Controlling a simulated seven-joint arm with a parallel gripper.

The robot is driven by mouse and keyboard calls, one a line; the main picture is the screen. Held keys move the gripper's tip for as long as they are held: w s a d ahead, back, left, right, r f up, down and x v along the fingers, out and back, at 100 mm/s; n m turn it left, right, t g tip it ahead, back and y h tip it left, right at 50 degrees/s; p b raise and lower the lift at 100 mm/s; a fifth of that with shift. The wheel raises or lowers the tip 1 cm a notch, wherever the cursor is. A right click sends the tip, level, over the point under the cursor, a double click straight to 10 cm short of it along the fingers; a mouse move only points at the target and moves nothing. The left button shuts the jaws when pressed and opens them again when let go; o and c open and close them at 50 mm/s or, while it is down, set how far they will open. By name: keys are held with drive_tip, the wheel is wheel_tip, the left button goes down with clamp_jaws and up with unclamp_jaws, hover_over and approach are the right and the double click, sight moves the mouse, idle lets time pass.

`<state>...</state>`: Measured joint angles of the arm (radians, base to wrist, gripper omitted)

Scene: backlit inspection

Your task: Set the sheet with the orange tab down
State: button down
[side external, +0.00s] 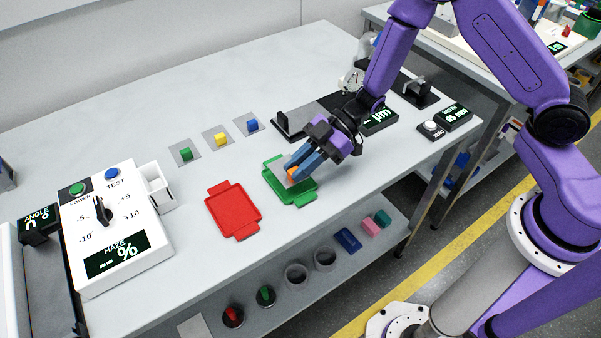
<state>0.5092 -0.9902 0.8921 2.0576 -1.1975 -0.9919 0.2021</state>
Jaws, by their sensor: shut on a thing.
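My gripper (300,170) is low over the green tray (301,199), its blue fingers tilted down to the left. It is shut on the sheet with the orange tab. The red tray (233,210) lies flat and empty to the left of the green one.
A white haze meter (115,230) with knob and buttons stands at the left. A black fixture (290,125) stands behind my gripper. The table's back left is clear.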

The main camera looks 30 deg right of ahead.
drive_tip(key=shift+f, duration=1.45)
drive_tip(key=shift+s+f, duration=0.1)
drive_tip(key=shift+f, duration=0.15)
